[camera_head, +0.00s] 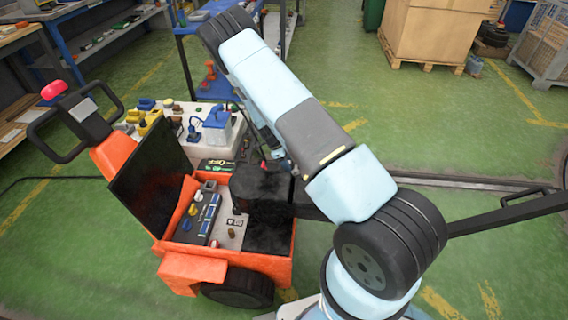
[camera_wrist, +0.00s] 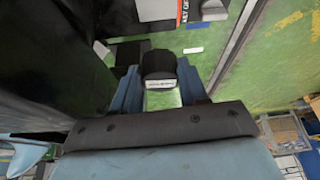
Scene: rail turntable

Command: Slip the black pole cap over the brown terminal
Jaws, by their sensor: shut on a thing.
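My gripper (camera_wrist: 158,78) shows in the wrist view with a blue finger on either side of a black, rounded piece, which looks like the black pole cap (camera_wrist: 158,64). The fingers are shut on it. A white label shows below its dark body. In the head view my arm hides most of the gripper, and I cannot make out the cap there. A small brownish knob, which may be the brown terminal (camera_head: 232,233), stands in the open compartment of the orange vehicle (camera_head: 190,272). I cannot make out the terminal in the wrist view.
The compartment also holds a dark block with blue parts (camera_head: 207,215). Its black raised lid (camera_head: 153,180) stands at the left, and a black seat (camera_head: 262,186) is at the right. A white-topped bench (camera_head: 180,120) with tools stands behind. Green floor is clear at the lower left.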

